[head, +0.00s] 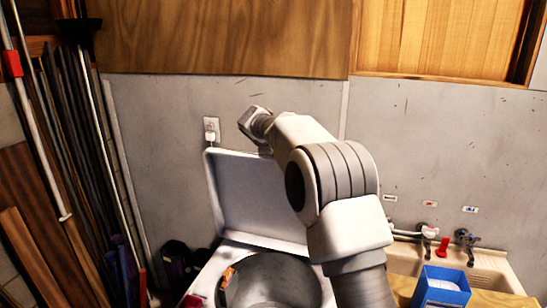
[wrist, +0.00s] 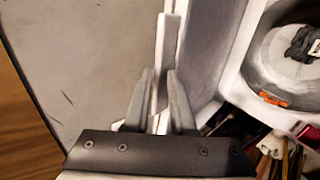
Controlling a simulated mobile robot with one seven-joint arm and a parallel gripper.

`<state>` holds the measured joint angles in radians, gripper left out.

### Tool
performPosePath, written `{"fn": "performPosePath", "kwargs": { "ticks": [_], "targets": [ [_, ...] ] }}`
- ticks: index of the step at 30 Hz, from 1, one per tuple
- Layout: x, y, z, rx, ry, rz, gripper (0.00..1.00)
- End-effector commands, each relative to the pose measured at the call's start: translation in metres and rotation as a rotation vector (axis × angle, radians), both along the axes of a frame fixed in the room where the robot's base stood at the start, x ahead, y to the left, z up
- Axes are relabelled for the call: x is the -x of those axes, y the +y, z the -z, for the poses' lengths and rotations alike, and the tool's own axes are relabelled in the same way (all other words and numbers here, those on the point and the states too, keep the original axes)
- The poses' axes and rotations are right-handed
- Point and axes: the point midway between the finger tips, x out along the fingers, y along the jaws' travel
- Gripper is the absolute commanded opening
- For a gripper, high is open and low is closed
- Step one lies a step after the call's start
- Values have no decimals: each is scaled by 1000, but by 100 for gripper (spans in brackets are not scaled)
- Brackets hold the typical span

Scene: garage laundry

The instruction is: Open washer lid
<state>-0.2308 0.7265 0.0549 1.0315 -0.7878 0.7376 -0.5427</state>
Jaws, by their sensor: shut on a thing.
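The washer (head: 225,262) stands at bottom centre in the head view, its round metal drum (head: 270,280) exposed. Its white lid (head: 250,195) is raised, standing nearly upright near the grey wall. My arm reaches over the lid's top edge in the head view; the fingertips are hidden there. In the wrist view my gripper (wrist: 160,95) is shut on the edge of the lid (wrist: 170,40), one finger on each side. The drum opening (wrist: 285,60) also shows at right there, with something dark inside.
A wall outlet (head: 211,128) is just behind the lid. Poles and boards (head: 85,130) lean at left. A sink (head: 495,268) with taps and a blue box (head: 441,287) stand at right. Clutter (wrist: 280,150) lies beside the washer.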

Motion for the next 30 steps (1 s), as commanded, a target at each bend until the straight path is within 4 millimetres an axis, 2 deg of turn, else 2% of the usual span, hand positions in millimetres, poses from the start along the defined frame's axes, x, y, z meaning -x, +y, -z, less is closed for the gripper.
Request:
{"fn": "performPosePath", "kwargs": {
  "ticks": [9,24,25,27,30],
  "targets": [
    [-17,-8,-1,5,5,3,0],
    [-19,-9,-2,5,5,3,0],
    [-19,-9,-2,5,5,3,29],
    [-19,-9,-2,4,4,2,41],
    [-19,-8,-3,3,2,2,42]
  ]
}}
